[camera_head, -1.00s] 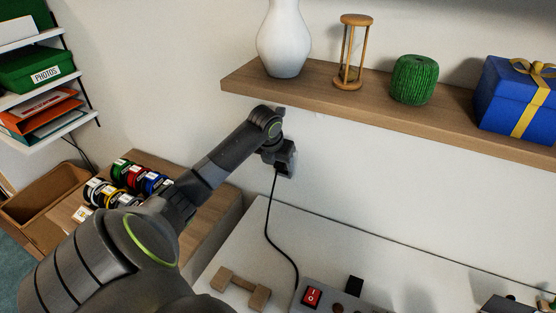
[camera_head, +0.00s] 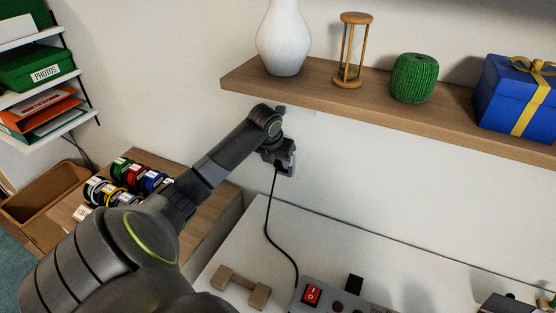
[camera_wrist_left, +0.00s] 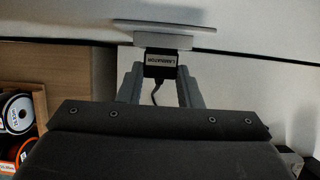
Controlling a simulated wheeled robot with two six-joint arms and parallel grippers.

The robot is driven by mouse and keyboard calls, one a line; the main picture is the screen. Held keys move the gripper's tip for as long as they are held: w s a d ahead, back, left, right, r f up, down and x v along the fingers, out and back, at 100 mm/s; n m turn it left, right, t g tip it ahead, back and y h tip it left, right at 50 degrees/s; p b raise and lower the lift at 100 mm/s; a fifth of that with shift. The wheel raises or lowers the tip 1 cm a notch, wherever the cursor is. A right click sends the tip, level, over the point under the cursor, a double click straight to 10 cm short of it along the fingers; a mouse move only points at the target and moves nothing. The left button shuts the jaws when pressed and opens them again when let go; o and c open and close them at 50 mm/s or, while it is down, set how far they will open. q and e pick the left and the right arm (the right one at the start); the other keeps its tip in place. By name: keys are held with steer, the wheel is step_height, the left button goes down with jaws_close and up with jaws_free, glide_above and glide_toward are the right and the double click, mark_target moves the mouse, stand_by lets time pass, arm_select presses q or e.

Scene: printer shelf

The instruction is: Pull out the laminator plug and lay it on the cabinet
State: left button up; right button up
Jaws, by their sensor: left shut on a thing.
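The black laminator plug (camera_wrist_left: 160,64), with a white "LAMINATOR" label, sits between the grey fingers of my left gripper (camera_wrist_left: 160,82) in the left wrist view. The gripper is shut on it. The plug's front end meets a light grey socket block (camera_wrist_left: 178,42); I cannot tell how deep it sits. In the head view my left gripper (camera_head: 282,158) is at the wall under the wooden shelf and mostly hides the plug. The black cord (camera_head: 267,222) hangs from it to a grey device with a red switch (camera_head: 312,294). My right gripper is not in view.
The wooden shelf (camera_head: 350,103) above holds a white vase (camera_head: 284,40), an hourglass (camera_head: 353,50), a green yarn ball (camera_head: 413,78) and a blue gift box (camera_head: 515,95). Coloured spools stand left.

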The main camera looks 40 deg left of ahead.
arm_select(q)
steer(key=shift+f, duration=0.1)
stand_by(0.5)
steer(key=shift+s, duration=0.15)
steer(key=shift+s+d+r+p, duration=0.2)
steer(key=shift+s+p, duration=0.2)
steer(key=shift+p, duration=0.15)
steer(key=shift+s+d+f+p, duration=0.1)
steer(key=shift+s+d+p, duration=0.1)
steer(key=shift+s+p, duration=0.4)
steer(key=shift+s+d+p, duration=0.15)
steer(key=shift+s+p, duration=0.3)
steer(key=shift+s, duration=0.25)
